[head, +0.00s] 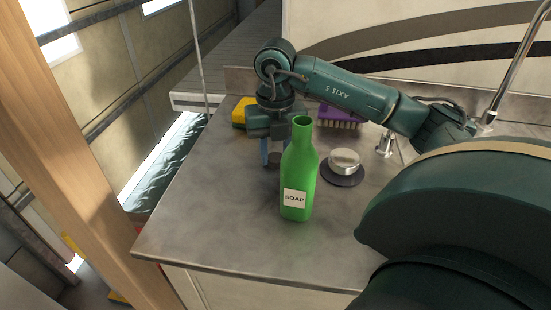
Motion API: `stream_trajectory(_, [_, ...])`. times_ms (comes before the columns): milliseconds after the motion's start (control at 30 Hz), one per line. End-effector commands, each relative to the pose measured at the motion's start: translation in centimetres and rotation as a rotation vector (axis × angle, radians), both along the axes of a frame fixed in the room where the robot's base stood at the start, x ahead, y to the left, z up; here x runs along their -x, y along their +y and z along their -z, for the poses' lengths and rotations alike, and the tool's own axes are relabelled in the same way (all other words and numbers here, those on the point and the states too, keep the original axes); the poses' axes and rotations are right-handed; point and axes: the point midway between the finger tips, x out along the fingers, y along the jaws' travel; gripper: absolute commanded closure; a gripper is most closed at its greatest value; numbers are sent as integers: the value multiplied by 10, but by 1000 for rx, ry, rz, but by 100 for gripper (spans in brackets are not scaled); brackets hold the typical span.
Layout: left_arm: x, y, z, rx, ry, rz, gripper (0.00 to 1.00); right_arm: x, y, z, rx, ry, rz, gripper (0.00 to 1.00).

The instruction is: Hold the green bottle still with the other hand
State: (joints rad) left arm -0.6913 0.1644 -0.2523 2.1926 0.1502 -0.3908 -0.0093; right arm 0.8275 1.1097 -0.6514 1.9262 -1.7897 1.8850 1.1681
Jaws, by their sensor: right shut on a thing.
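The green bottle (299,172) stands upright on the grey countertop, with a white label reading SOAP and an uncapped mouth. My right gripper (272,156) points down just behind and left of the bottle. One blue finger shows; the other is mostly hidden behind the bottle. A small dark round thing (275,158) shows between the fingers, and the gripper is shut on it; I cannot tell for certain what it is. Whether the gripper touches the bottle is unclear. My left gripper is not in view.
A metal-topped round thing on a dark disc (344,164) stands right of the bottle. A purple brush (339,118) and a yellow sponge (239,113) lie behind. A tap (512,70) rises at right. The countertop (215,210) is clear at front left.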

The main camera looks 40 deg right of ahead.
Motion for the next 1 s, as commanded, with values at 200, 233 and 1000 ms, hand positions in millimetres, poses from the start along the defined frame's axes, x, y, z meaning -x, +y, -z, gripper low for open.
stream_trajectory(200, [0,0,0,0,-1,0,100,0,0,0,0,0,0,90])
stream_trajectory(233, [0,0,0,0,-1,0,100,0,0,0,0,0,0,90])
stream_trajectory(1000, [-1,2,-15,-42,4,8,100,0,0,-97,0,-2,0,90])
